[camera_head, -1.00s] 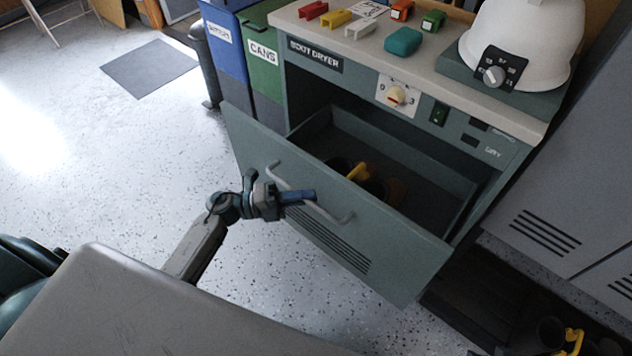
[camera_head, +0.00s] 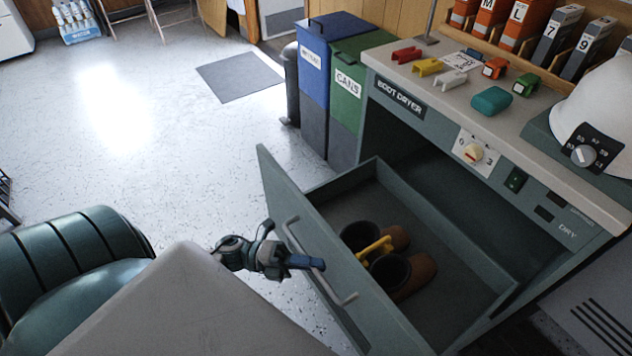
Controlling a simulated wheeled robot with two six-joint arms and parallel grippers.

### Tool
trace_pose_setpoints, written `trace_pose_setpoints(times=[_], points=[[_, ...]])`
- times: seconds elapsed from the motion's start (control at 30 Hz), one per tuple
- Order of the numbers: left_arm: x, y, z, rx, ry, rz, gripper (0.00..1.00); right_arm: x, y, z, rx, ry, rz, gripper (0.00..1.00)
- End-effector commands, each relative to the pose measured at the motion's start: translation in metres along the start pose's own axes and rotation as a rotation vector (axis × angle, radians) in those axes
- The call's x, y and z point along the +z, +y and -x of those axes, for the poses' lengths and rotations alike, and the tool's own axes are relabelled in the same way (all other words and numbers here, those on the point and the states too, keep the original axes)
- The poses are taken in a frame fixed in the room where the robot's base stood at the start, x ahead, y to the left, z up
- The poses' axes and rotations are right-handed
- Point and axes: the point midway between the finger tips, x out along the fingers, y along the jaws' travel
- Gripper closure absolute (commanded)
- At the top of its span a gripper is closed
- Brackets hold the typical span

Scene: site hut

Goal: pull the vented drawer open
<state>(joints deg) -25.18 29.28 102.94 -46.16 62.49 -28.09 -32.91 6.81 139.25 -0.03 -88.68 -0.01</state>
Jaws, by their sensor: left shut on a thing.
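The vented drawer (camera_head: 350,268) of the boot dryer stands well out from its cabinet, and its inside shows. A pair of brown and black boots (camera_head: 418,272) with a yellow piece (camera_head: 374,250) lies in it. The drawer's bar handle (camera_head: 338,290) runs along the outer face of its front. My left gripper (camera_head: 308,263) is shut on the handle. The vent slots are not visible now. My right gripper is not in view.
The boot dryer's top (camera_head: 450,97) holds several coloured clips and a white helmet (camera_head: 600,110). Blue (camera_head: 328,85) and green (camera_head: 350,110) bins stand beside the cabinet.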

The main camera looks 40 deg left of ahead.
Motion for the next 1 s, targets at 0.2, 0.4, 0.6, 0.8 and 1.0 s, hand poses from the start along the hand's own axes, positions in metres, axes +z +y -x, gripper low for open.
trace_pose_setpoints(times=[0.2, 0.4, 0.6, 0.8, 1.0], points=[[0.000, 0.001, 0.000, 0.001, 0.000, 0.000, 1.00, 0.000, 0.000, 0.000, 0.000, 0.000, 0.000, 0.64], [0.000, 0.001, 0.000, 0.001, 0.000, 0.000, 0.66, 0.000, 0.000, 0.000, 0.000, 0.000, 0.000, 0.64], [0.000, 0.000, 0.001, 0.001, 0.000, 0.000, 0.66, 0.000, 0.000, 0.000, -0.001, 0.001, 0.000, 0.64], [0.000, 0.002, 0.020, 0.005, 0.002, 0.002, 0.66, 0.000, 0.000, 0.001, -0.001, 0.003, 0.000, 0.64], [-0.001, 0.002, 0.061, 0.007, 0.002, 0.004, 0.66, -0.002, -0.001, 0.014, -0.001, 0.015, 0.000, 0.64]])
